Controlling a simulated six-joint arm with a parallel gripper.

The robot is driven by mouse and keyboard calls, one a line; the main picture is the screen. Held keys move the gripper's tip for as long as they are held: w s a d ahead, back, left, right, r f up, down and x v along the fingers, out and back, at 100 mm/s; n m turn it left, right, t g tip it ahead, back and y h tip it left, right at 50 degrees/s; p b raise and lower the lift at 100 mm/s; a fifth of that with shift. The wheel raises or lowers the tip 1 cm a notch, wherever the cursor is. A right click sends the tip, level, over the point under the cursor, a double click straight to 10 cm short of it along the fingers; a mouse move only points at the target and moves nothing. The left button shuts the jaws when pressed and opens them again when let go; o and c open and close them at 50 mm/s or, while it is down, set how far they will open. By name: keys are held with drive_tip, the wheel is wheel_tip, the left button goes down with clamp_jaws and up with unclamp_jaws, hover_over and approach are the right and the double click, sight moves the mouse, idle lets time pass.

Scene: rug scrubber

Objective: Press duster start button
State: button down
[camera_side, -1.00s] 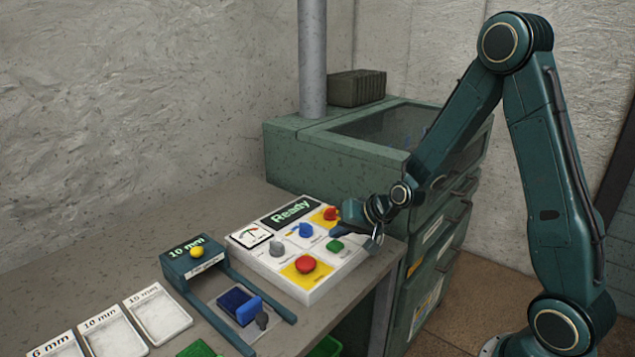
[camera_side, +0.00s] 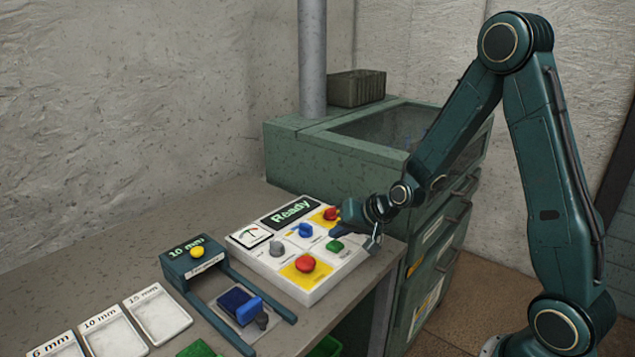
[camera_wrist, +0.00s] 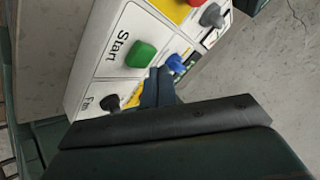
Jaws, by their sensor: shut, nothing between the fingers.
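The control panel (camera_side: 268,267) is a white box on the bench with a display reading "Ready". Its green button (camera_side: 335,246) is at the right side; in the wrist view the green button (camera_wrist: 141,54) sits beside the word "Start". My gripper (camera_side: 340,230) is shut and empty, its tips close to the green button, just behind it in the side view. In the wrist view the shut fingertips (camera_wrist: 158,84) show just below and right of the button. I cannot tell whether they touch the panel.
The panel also bears a red button (camera_side: 306,264) on yellow, another red one (camera_side: 330,213), a blue knob (camera_side: 305,230) and a grey knob (camera_side: 277,248). A green cabinet (camera_side: 290,150) stands behind. A gauge fixture (camera_side: 195,262) and labelled trays (camera_side: 160,312) lie left.

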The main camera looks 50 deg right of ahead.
sight(339, 246)
drive_tip(key=shift+f, duration=0.95)
idle(1.8)
drive_tip(key=shift+r, duration=0.95)
drive_tip(key=shift+r, duration=0.15)
drive_tip(key=shift+r, duration=2.35)
drive_tip(key=shift+r, duration=0.1)
